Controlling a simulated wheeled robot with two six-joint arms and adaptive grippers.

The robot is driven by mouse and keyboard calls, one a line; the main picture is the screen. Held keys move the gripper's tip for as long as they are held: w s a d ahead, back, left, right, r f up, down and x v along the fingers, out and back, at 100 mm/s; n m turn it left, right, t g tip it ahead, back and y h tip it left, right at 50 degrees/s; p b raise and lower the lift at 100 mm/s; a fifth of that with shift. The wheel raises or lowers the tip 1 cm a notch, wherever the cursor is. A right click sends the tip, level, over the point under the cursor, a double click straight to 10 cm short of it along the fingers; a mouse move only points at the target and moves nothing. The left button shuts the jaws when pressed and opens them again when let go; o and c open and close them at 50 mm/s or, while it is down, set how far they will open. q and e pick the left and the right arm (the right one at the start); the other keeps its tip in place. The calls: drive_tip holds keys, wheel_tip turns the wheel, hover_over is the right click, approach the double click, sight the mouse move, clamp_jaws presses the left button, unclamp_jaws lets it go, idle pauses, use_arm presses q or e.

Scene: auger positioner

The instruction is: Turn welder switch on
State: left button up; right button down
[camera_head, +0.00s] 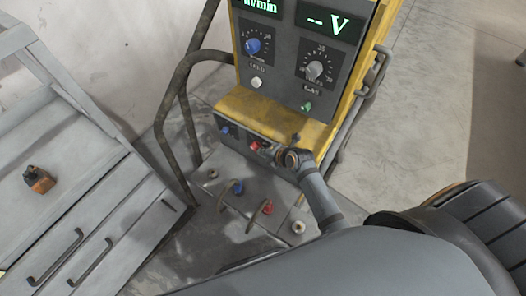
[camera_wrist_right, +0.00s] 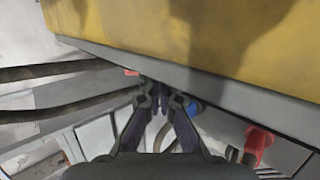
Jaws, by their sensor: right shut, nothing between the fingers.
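The welder (camera_head: 262,115) is a yellow machine with a dark front panel and two lit green displays. On its low front strip, a small red part (camera_head: 255,146), which looks like the switch, sits just left of my right gripper (camera_head: 268,149). Whether they touch, and the switch's position, I cannot tell. In the right wrist view my right gripper (camera_wrist_right: 162,97) is shut and empty, its tips just below the grey edge of the yellow body (camera_wrist_right: 190,30). A bit of red (camera_wrist_right: 131,72) shows just beyond the tips, at the left. My left gripper is not in view.
Blue (camera_head: 238,187) and red (camera_head: 267,208) connectors stand on the lower ledge; the red connector (camera_wrist_right: 258,145) also shows in the wrist view. Bent tube rails (camera_head: 187,100) flank the welder. A grey drawer cabinet (camera_head: 75,215) with an orange item (camera_head: 38,180) stands left.

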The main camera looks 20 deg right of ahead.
drive_tip(key=shift+s+f+b, duration=0.1)
drive_tip(key=shift+f+b, duration=0.25)
drive_tip(key=shift+f, duration=0.5)
idle(0.7)
idle(0.5)
